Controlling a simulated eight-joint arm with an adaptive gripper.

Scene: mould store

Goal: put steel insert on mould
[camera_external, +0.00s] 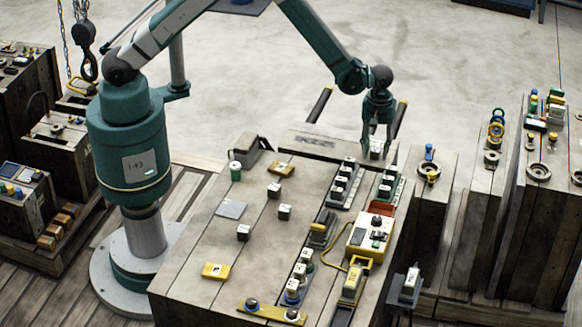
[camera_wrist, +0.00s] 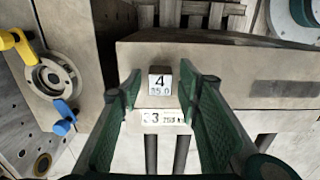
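A small pale metal cube marked "4 35.0" (camera_wrist: 160,84) sits near the edge of a large block in the wrist view, above a white label reading "33" (camera_wrist: 164,117). I take it as a steel insert. In the external view the cube (camera_external: 376,151) is at the far right of the large work block (camera_external: 190,262). My gripper (camera_external: 377,148) points down over it. In the wrist view its green fingers (camera_wrist: 160,88) stand apart on either side of the cube, with gaps showing. Several similar cubes (camera_external: 284,212) lie on the work block. I cannot tell which block is the mould.
A yellow and white control box (camera_external: 370,238) and dark racks of small parts (camera_external: 342,184) stand on the right of the work block. Tall blocks with rings and fittings (camera_external: 540,205) stand further right. A chain hook (camera_external: 88,65) hangs at left.

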